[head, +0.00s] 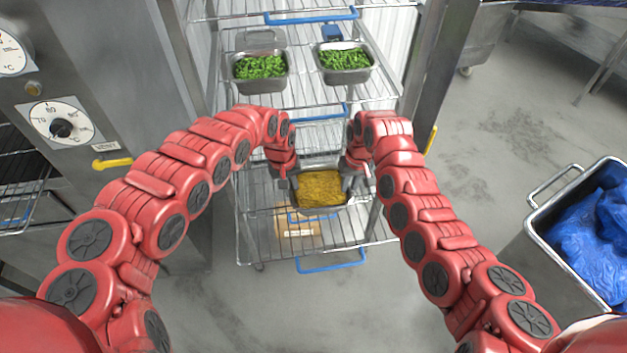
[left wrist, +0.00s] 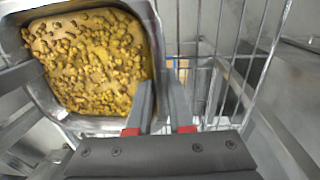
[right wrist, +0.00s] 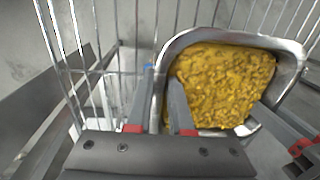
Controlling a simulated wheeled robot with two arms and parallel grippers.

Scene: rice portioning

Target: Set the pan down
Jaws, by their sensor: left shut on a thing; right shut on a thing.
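The pan (head: 322,207) is a steel tray filled with yellow rice (head: 322,187). In the head view it is between my two grippers at the lower wire shelf. My left gripper (head: 291,182) is shut on the pan's left rim. In the left wrist view the pan's rim (left wrist: 156,50) passes between the fingers (left wrist: 160,100). My right gripper (head: 352,180) is shut on the pan's right rim. In the right wrist view the rim (right wrist: 165,75) lies at the fingers (right wrist: 178,105). Whether the pan's underside touches the shelf is hidden.
The wire rack's lower shelf (head: 262,215) extends around the pan. Two steel pans of green beans (head: 262,84) (head: 345,75) stand on a higher shelf. A cardboard box (head: 297,240) is below. A bin with a blue liner (head: 590,245) stands at right; an oven panel (head: 60,125) at left.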

